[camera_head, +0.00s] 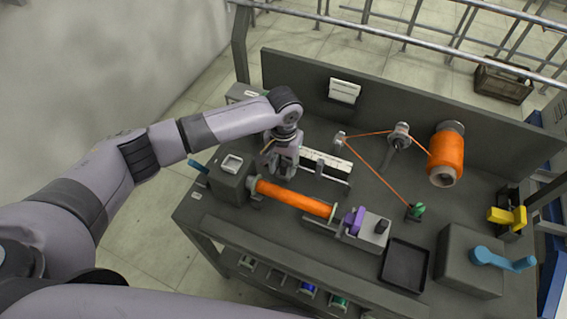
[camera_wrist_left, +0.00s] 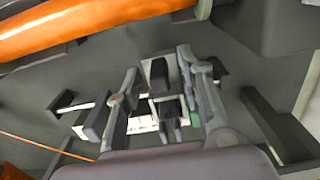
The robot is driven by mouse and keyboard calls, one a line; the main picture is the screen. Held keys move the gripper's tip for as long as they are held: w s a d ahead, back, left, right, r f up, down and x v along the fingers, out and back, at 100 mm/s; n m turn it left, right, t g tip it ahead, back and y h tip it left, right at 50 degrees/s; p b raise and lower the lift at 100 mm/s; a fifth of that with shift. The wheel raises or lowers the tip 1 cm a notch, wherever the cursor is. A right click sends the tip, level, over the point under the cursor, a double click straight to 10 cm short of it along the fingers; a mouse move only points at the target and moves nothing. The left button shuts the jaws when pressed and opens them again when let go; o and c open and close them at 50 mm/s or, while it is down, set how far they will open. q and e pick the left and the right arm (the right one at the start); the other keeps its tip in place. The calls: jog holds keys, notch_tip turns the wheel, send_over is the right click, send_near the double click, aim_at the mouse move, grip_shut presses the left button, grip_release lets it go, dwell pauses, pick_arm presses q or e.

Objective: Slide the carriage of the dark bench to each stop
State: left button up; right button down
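The dark bench (camera_head: 378,207) carries a short guide with thin silver rods behind the orange wound bobbin (camera_head: 295,198). My left gripper (camera_head: 282,172) points down over the left part of this guide and hides much of it. In the left wrist view, a dark upright block (camera_wrist_left: 159,76), apparently the carriage's grip, stands between the fingertips of my left gripper (camera_wrist_left: 158,72). Gaps show on both sides of the block, so the gripper is open around it. A silver rod (camera_wrist_left: 75,107) runs past the fingers. The carriage's base is partly hidden. My right gripper is out of view.
An orange thread spool (camera_head: 446,153) stands at the back right, its thread crossing guides to the bench's middle. A purple part (camera_head: 353,221), black tray (camera_head: 405,265), blue crank (camera_head: 503,260) and yellow part (camera_head: 507,217) are to the right. A back panel (camera_head: 400,105) borders the bench.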

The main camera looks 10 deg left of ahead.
pick_arm(q)
grip_shut()
dwell(0.5)
dwell(0.4)
